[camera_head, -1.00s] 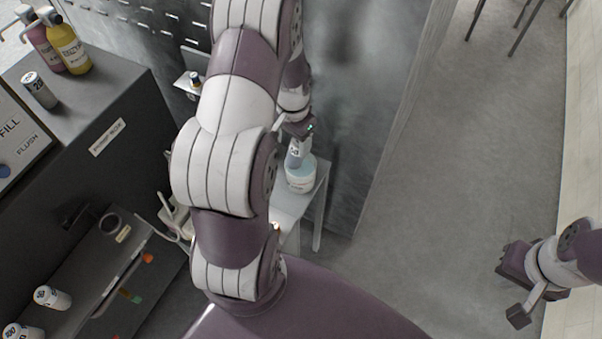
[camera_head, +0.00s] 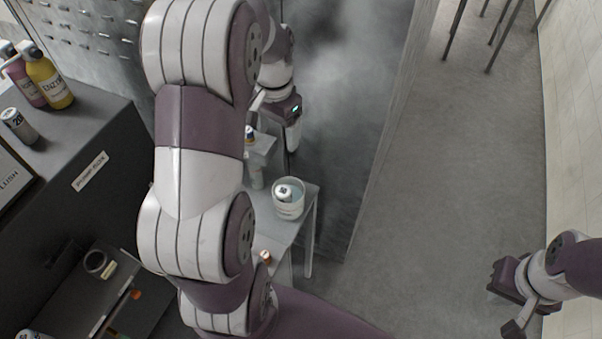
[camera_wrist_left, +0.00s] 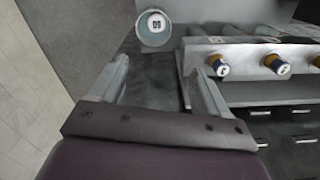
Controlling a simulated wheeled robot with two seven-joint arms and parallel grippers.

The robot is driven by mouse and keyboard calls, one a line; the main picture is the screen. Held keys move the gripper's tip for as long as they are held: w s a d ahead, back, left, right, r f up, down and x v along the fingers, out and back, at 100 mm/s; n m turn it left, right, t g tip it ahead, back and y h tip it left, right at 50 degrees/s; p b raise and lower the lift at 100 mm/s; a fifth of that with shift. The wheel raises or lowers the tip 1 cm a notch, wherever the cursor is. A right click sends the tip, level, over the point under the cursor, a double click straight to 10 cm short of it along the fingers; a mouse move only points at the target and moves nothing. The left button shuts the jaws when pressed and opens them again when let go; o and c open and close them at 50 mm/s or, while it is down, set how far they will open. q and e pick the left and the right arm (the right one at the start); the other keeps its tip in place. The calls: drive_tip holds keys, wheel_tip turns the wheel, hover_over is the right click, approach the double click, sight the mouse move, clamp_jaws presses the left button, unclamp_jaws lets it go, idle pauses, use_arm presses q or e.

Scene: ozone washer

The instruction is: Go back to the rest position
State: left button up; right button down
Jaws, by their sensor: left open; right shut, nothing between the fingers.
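My left gripper (camera_head: 292,122) is partly hidden by its own arm in the head view. It is beyond the small table, clear of the white tub (camera_head: 289,208). In the left wrist view the left gripper (camera_wrist_left: 155,82) is open, with nothing between its two fingers. The tub (camera_wrist_left: 153,40) stands beyond the fingertips there. A small white can (camera_head: 284,192) is inside the tub, and its numbered top also shows in the left wrist view (camera_wrist_left: 156,23). My right gripper (camera_head: 510,298) is at the lower right, shut and empty, over the floor near the pale wall.
The small table (camera_head: 308,225) carries the tub. A dark cabinet (camera_head: 110,130) on the left holds bottles, including a yellow one (camera_head: 50,82), and a can (camera_head: 18,125). The floor on the right is open.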

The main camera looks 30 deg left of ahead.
use_arm(q)
drive_tip(key=s+d+f, duration=0.2)
drive_tip(key=s+d, duration=0.2)
drive_tip(key=d, duration=0.3)
drive_tip(key=s+d+f+n+t, duration=0.1)
drive_tip(key=s+d, duration=0.4)
drive_tip(key=d, duration=0.2)
drive_tip(key=shift+f, duration=0.35)
drive_tip(key=shift+d, duration=0.1)
